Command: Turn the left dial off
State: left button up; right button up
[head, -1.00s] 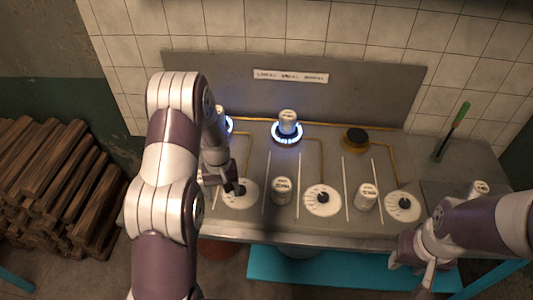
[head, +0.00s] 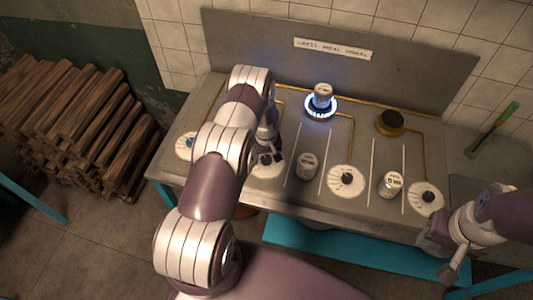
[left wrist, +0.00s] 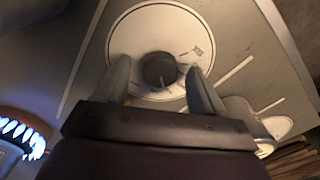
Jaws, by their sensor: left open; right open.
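Several white round dials with dark knobs line the stove's front. In the left wrist view, my open left gripper (left wrist: 160,85) has one finger on each side of that dial's dark knob (left wrist: 159,70), with gaps visible. My right gripper (head: 448,262) is open and empty at the lower right, apart from the dials.
A lit burner (head: 320,107) has a white can (head: 323,93) on it. A flame (left wrist: 22,132) also shows in the left wrist view. A can (head: 307,166) and another can (head: 391,184) stand between dials. The right burner (head: 390,122) is unlit. Firewood (head: 85,130) lies left.

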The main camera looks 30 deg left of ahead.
pick_arm(q)
jog(key=shift+s, duration=0.2)
jog(key=shift+w, duration=0.1)
jog(key=shift+c, duration=0.3)
jog(key=shift+w+f, duration=0.15)
jog(key=c, duration=1)
